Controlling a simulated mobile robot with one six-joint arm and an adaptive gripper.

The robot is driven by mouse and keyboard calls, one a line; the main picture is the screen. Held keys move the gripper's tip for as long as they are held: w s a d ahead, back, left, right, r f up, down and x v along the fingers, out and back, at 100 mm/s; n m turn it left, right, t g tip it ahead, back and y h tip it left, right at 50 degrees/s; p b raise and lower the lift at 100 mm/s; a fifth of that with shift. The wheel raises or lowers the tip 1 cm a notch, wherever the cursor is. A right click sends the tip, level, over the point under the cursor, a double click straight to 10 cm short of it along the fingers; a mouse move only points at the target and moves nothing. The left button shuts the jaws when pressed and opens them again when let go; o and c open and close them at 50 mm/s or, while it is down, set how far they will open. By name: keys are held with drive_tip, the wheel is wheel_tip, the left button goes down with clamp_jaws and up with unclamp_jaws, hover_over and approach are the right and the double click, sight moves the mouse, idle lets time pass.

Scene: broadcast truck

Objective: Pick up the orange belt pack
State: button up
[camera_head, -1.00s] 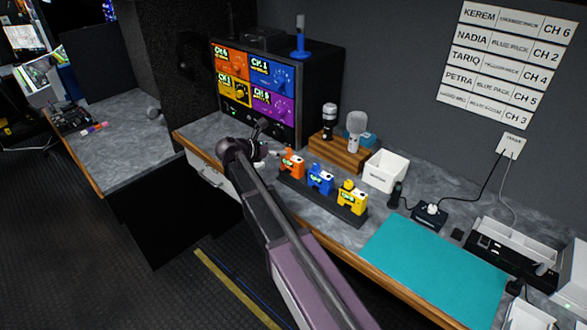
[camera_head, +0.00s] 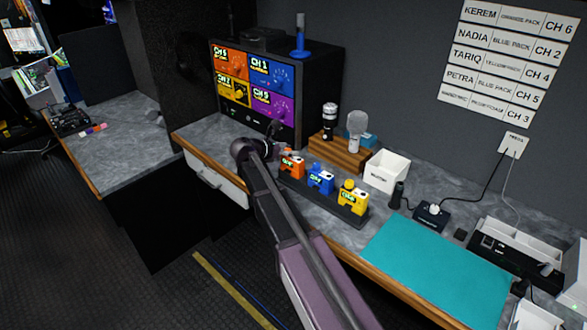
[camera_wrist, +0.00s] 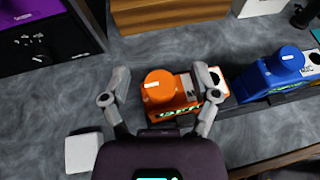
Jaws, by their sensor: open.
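The orange belt pack (camera_head: 291,165) stands at the left end of a dark rack (camera_head: 322,202) on the grey counter. In the wrist view the orange belt pack (camera_wrist: 172,97) lies between the two fingers of my gripper (camera_wrist: 160,88), which are spread apart. The right finger overlaps the pack's right part in the picture; I cannot tell whether it touches. In the head view my gripper (camera_head: 272,142) is just left of the pack and partly hidden by my arm. A blue belt pack (camera_head: 320,179) and a yellow belt pack (camera_head: 353,197) stand to its right.
A wooden block (camera_head: 340,151) with microphones and a white bin (camera_head: 385,171) stand behind the rack. A monitor (camera_head: 253,85) is behind my gripper. A small white object (camera_wrist: 83,152) lies near the left finger. A teal mat (camera_head: 435,262) lies right.

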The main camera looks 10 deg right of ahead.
idle(0.4)
clamp_jaws()
drive_tip(key=shift+r, duration=0.1)
wheel_tip(320, 180, up, 18)
drive_tip(key=p, duration=1.8)
drive_tip(key=shift+a, duration=0.1)
idle(0.3)
